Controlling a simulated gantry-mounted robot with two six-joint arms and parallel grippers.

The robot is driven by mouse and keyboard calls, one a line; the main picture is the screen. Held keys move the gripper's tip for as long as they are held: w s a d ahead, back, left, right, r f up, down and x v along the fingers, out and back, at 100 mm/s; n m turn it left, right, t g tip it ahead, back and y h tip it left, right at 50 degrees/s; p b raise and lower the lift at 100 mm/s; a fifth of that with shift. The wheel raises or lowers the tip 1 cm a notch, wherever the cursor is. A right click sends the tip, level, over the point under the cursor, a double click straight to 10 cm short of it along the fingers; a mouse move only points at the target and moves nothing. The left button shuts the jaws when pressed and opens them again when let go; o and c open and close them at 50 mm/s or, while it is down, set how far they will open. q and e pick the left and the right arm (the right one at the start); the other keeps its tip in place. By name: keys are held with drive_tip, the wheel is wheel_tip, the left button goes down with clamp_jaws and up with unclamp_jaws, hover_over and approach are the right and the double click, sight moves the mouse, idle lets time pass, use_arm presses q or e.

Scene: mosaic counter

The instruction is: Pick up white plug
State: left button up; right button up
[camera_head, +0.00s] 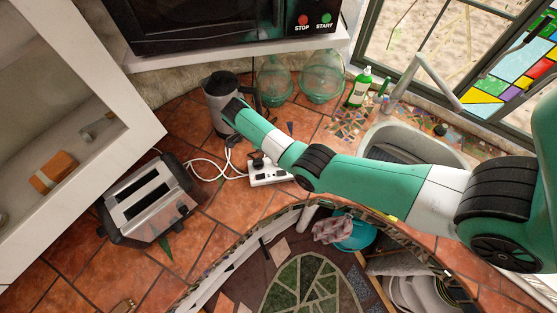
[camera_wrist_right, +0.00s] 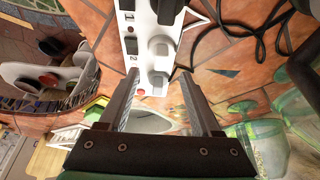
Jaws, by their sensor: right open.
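A white power strip (camera_head: 268,172) lies on the tiled counter, partly behind my right arm; it also shows in the right wrist view (camera_wrist_right: 130,47). It carries a black plug (camera_wrist_right: 166,11) and two pale plugs, a white plug (camera_wrist_right: 160,46) and another pale plug (camera_wrist_right: 158,82). I cannot tell which one the task names. My right gripper (camera_wrist_right: 159,77) is open and empty, its fingers on either side of the lower pale plug in the picture. Whether they reach down around it is unclear. In the head view its fingers are hidden. My left gripper is not in view.
A kettle (camera_head: 219,97) stands beside my right forearm, and a toaster (camera_head: 150,203) is at the left. White cable (camera_head: 207,165) loops beside the strip. Green glass jars (camera_head: 323,77) and a soap bottle (camera_head: 360,88) stand at the back. The sink is at the right.

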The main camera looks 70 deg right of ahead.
drive_tip(key=b+x, duration=0.1)
drive_tip(key=x, duration=0.5)
drive_tip(key=shift+w+f, duration=0.1)
drive_tip(key=shift+f, duration=0.15)
clamp_jaws()
